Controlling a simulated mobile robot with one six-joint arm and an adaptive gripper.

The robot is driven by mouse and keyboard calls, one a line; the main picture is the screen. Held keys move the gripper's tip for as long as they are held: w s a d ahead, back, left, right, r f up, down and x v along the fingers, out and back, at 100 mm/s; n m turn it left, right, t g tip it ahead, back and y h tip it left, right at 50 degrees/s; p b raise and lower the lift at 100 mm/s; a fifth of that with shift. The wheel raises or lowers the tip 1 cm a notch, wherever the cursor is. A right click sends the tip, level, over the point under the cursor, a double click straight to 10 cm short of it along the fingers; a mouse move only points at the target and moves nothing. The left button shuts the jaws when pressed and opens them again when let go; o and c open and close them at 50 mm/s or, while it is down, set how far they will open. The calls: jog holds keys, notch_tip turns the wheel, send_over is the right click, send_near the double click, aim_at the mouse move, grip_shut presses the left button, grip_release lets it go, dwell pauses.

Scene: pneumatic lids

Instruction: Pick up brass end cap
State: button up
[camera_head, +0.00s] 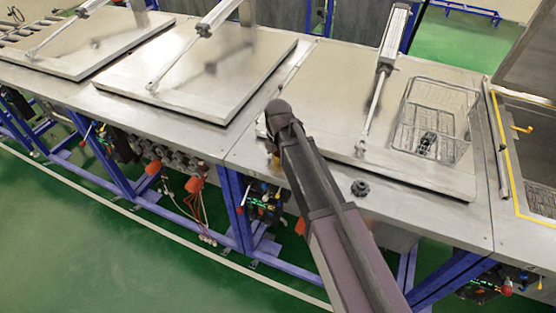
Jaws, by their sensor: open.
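My arm reaches up from the bottom of the view, and its dark end is over the front edge of the metal bench (235,148). My gripper (271,146) shows only as a small part below the arm's end. It is open, but its fingers are mostly hidden behind my arm. A small brass-coloured patch (276,162) shows right beside the arm there, at the bench edge. It may be the brass end cap, but it is too small and too covered to be sure. I cannot tell whether the gripper touches it.
A dark knobbed part (360,188) lies on the bench's front edge, right of my arm. A wire basket (433,122) with dark parts inside stands on the right lid (330,95). Pneumatic cylinders (394,38) rise from the lids. The green floor in front is clear.

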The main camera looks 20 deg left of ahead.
dwell(0.4)
jog(key=shift+r, duration=0.1)
grip_shut()
jog(key=shift+r, duration=0.2)
notch_tip(320, 180, up, 3)
jog(key=p, duration=0.3)
jog(key=shift+p, duration=0.35)
jog(key=s+d+r+p, duration=0.1)
jog(key=s+d, duration=0.8)
jog(key=s, duration=0.3)
jog(key=shift+s+d+r, duration=0.25)
jog(key=shift+s+d, duration=0.05)
jog(key=shift+s, duration=0.1)
jog(key=shift+a, duration=0.1)
